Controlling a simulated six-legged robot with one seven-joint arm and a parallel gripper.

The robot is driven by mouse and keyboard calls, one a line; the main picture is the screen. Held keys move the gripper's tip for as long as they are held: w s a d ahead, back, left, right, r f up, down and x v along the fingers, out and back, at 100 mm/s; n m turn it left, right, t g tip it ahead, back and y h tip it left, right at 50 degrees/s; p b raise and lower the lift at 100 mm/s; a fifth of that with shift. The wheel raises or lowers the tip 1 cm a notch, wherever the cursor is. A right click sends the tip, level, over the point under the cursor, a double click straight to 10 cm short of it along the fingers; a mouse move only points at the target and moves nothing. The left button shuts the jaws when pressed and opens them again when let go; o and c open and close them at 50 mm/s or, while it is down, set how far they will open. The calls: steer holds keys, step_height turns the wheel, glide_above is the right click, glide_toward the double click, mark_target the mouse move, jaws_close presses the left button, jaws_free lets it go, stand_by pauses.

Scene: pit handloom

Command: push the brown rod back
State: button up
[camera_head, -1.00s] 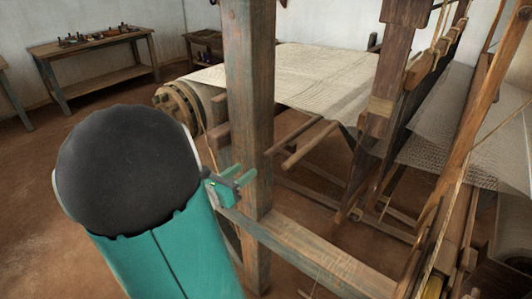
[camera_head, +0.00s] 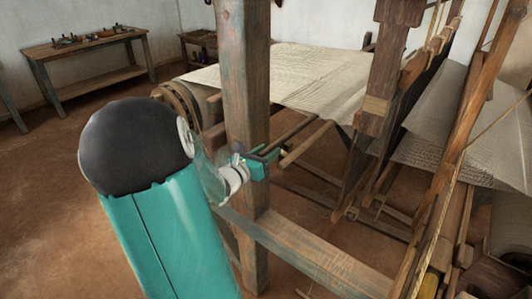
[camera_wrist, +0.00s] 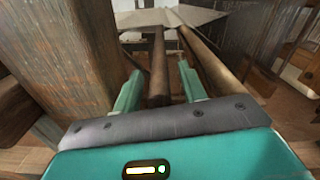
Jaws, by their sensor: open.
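Two brown rods run side by side under the cloth. A dark brown rod (camera_wrist: 158,60) points its near end at my gripper (camera_wrist: 159,76) in the wrist view, between the two open teal fingers. I see no finger pressed on it. A thicker, lighter brown rod (camera_wrist: 204,55) slants just outside the right finger; it also shows in the head view (camera_head: 307,143). Which one the task names is not certain. In the head view my gripper (camera_head: 271,159) is just right of the upright post, at the near ends of the rods, partly covering them.
A thick wooden post (camera_head: 243,80) stands close on the left of my gripper. A horizontal frame beam (camera_head: 310,255) runs below it. White cloth (camera_head: 320,75) stretches above the rods. Upright loom parts (camera_head: 375,110) stand to the right. A workbench (camera_head: 85,50) is at the back left.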

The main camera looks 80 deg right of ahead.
jaws_close()
steer(key=shift+w+d, duration=0.35)
steer(key=shift+w, duration=0.5)
steer(key=shift+w+d, duration=0.3)
steer(key=shift+w, duration=0.5)
jaws_free()
steer(key=shift+w, duration=0.15)
steer(key=shift+s, duration=0.2)
